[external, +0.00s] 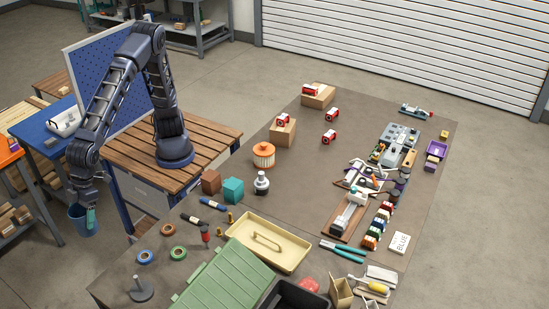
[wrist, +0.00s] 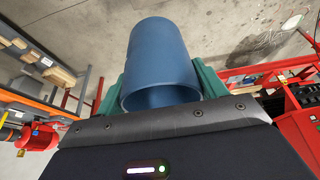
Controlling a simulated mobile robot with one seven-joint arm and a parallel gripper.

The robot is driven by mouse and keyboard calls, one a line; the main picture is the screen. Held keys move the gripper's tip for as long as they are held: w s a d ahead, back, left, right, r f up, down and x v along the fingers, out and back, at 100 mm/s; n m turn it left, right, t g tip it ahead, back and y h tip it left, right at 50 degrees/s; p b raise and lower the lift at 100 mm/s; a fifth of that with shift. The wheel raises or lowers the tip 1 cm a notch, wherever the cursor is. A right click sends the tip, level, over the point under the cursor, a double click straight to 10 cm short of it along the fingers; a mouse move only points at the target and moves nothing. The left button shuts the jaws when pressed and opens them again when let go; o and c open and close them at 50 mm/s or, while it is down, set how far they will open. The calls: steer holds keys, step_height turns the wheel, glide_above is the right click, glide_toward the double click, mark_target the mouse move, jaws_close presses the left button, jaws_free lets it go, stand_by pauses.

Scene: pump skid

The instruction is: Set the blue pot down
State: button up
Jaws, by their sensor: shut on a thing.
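The blue pot (wrist: 158,55) is a plain blue cylinder, held between the green fingers of my gripper (wrist: 160,88) in the wrist view. Its open rim faces the wrist camera. In the external view the blue pot (external: 83,221) hangs at the lower left, below my gripper (external: 91,212), beyond the edge of the wooden bench and apart from the brown table. It seems to be over the concrete floor; I cannot tell its exact height. The pot's inside is mostly hidden.
A blue bench (external: 50,147) and an orange-edged shelf (external: 12,180) stand left of the pot. The wooden bench (external: 205,125) carries my arm. The brown table (external: 330,170) is crowded with tools, boxes, a yellow tray (external: 285,262) and a green lid (external: 222,280). Bare floor (external: 60,270) lies below the pot.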

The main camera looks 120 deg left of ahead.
steer(key=w+a+n+t, duration=0.1)
steer(key=w+a+n, duration=0.1)
steer(key=w+a, duration=0.65)
steer(key=w+a+n, duration=0.1)
steer(key=w+a, duration=0.5)
steer(key=w, duration=0.6)
steer(key=w+a+n+t, duration=0.1)
steer(key=w+a+n, duration=0.1)
steer(key=w+a, duration=0.7)
steer(key=w+a+n+y, duration=0.1)
steer(key=w+a+n, duration=0.1)
steer(key=w+a, duration=0.65)
steer(key=w+a+n, duration=0.1)
steer(key=w+a, duration=0.5)
steer(key=a, duration=0.5)
steer(key=w+a+n+t+y, duration=0.1)
steer(key=w+a+n, duration=0.15)
steer(key=a, duration=1.85)
steer(key=w+a+n+t+y, duration=0.1)
steer(key=w+a+n, duration=0.15)
steer(key=a, duration=1.95)
steer(key=f, duration=3)
steer(key=shift+s+a+f, duration=0.1)
steer(key=shift+s+a, duration=0.15)
steer(key=shift+s, duration=0.15)
steer(key=shift+f, duration=0.1)
